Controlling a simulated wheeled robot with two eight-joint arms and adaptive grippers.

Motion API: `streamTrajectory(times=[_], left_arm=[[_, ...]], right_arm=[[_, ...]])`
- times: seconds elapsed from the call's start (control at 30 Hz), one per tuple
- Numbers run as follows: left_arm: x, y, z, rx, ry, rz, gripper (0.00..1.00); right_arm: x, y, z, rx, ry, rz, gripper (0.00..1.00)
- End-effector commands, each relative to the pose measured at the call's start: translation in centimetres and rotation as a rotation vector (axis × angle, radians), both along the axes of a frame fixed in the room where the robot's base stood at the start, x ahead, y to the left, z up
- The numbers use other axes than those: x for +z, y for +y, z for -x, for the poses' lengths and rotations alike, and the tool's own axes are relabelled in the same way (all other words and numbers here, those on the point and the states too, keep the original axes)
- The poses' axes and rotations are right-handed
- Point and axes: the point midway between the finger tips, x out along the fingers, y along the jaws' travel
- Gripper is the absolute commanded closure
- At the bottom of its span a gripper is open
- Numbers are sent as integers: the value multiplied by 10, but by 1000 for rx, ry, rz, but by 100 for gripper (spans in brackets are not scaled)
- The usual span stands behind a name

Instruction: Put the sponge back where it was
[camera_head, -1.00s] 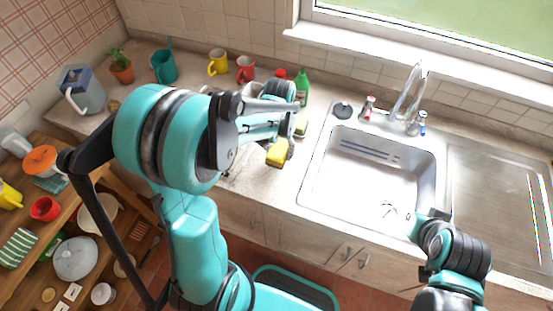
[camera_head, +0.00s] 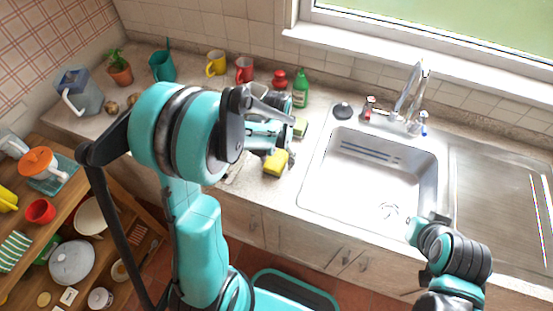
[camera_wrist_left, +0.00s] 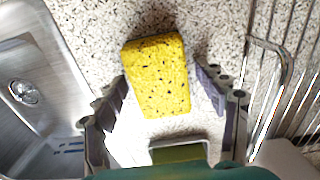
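The yellow sponge (camera_head: 276,162) is on the counter left of the sink. In the left wrist view the sponge (camera_wrist_left: 157,77) lies between my left gripper's two spread fingers, with a visible gap on either side. My left gripper (camera_head: 280,153) is open and low over the counter; it also fills the lower part of the left wrist view (camera_wrist_left: 165,95).
The sink (camera_head: 375,180) is right of the sponge. A wire rack (camera_wrist_left: 280,80) stands close on the other side. A green bottle (camera_head: 300,89), a red container (camera_head: 279,80), a red mug (camera_head: 244,70) and a yellow mug (camera_head: 216,62) stand along the back.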

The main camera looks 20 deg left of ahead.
Motion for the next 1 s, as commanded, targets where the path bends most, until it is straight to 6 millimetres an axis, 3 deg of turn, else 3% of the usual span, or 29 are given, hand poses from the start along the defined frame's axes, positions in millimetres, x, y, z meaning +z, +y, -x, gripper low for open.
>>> streamTrajectory(times=[0.3, 0.7, 1.0], left_arm=[[8, 0, 0, 0, 0, 0, 29], [92, 0, 0, 0, 0, 0, 29], [125, -1, 2, -1, -8, 0, 29]], right_arm=[[6, 0, 0, 0, 0, 0, 100], [31, 0, 0, 0, 0, 0, 100], [37, 0, 0, 0, 0, 0, 100]])
